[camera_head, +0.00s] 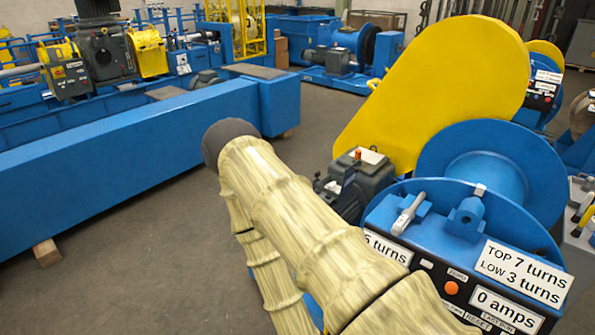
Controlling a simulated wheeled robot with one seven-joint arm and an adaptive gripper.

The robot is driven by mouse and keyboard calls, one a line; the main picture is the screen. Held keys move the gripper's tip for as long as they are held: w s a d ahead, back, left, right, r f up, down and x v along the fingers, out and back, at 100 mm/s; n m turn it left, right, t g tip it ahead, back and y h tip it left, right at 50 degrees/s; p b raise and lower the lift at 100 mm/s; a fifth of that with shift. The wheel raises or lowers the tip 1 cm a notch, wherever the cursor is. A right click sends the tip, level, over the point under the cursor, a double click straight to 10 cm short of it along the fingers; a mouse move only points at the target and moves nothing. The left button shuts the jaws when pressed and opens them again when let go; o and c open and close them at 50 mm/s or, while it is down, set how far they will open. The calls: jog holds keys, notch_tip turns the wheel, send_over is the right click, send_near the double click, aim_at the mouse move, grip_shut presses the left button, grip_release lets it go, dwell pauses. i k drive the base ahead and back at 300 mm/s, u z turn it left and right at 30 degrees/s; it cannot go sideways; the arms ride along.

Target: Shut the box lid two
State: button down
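No box and no lid show in the head view. A pale, streaked, jointed arm, which appears to be mine, rises from the lower right to a dark rounded end near the middle. A second pale section runs down beneath it to the bottom edge. No gripper fingers show, so I cannot see whether my gripper is open or shut, or where it is relative to a box lid.
A blue winch machine with a yellow guard (430,85), a blue drum (493,175) and a labelled control panel (490,300) stands at the right. A long blue beam (110,150) lies at the left. Grey floor (130,270) is open at the lower left.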

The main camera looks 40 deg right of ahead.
aim_at(351, 173)
jog(key=u, duration=0.15)
jog(key=i, duration=0.95)
jog(key=z, duration=0.95)
